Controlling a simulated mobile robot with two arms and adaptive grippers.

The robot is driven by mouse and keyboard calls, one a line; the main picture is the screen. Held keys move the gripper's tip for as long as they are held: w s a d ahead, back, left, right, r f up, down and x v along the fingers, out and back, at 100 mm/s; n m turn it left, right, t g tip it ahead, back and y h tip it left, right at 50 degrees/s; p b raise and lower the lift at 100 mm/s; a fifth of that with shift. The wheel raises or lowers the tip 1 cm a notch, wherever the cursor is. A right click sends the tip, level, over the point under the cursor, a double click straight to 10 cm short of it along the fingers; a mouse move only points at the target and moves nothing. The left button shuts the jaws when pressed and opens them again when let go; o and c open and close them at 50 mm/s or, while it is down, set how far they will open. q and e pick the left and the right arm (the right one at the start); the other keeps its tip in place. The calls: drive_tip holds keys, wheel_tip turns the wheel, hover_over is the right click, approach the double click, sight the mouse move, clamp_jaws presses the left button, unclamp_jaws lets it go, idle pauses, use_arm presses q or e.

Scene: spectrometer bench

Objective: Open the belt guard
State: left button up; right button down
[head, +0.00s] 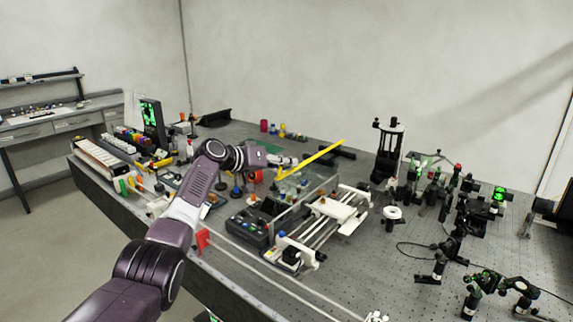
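The belt guard seems to be the clear panelled cover with a yellow edge bar (322,154), in the middle of the bench in the head view. The yellow bar slants up to the right above the clear panels, beside a white machine with rails (322,222). My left arm reaches in from the lower left. Its gripper (286,161) is at the left part of the yellow bar, close to it. I cannot tell whether it touches the bar, and its fingers are too small to read. My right gripper is not in view.
A dark control box with coloured buttons (247,228) stands left of the white machine. A black post stand (387,152) is behind it to the right. Optical mounts and cables crowd the right side. A small red block (203,239) is near the front edge.

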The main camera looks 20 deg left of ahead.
use_arm(q)
drive_tip(key=shift+r, duration=0.1)
drive_tip(key=v, duration=1.2)
idle(0.4)
